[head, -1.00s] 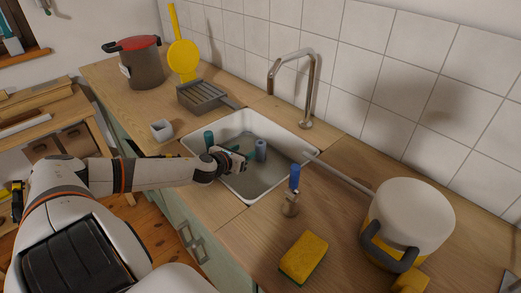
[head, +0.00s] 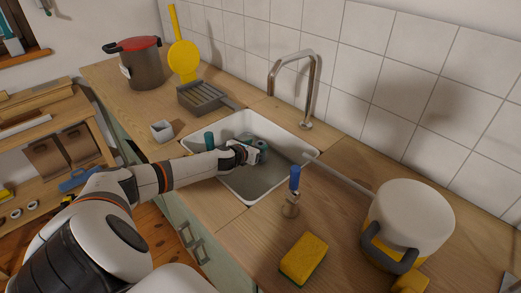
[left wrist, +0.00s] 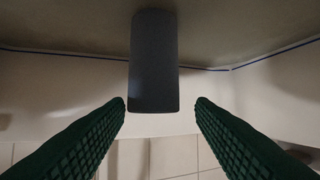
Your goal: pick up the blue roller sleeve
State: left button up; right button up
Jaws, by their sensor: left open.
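The blue roller sleeve (head: 263,146) stands in the sink, partly hidden in the head view by my left gripper (head: 252,154). In the left wrist view the sleeve (left wrist: 153,62) is a dark blue-grey cylinder. My left gripper (left wrist: 161,104) is open there, with its green ridged fingers one on each side of the sleeve's near end. Gaps show between both fingertips and the sleeve. My right gripper is in neither view.
The white sink (head: 240,190) has raised walls around the sleeve. A teal cylinder (head: 209,140) stands at its left. The tap (head: 310,85) rises behind. A blue-topped item (head: 294,180), a yellow sponge (head: 304,258) and a white-and-yellow pot (head: 410,215) sit on the right counter.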

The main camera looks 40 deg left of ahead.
aim_at(260, 143)
pick_arm(q)
jog(key=shift+x, duration=1.6)
jog(key=c, duration=0.8)
jog(key=shift+r, duration=0.15)
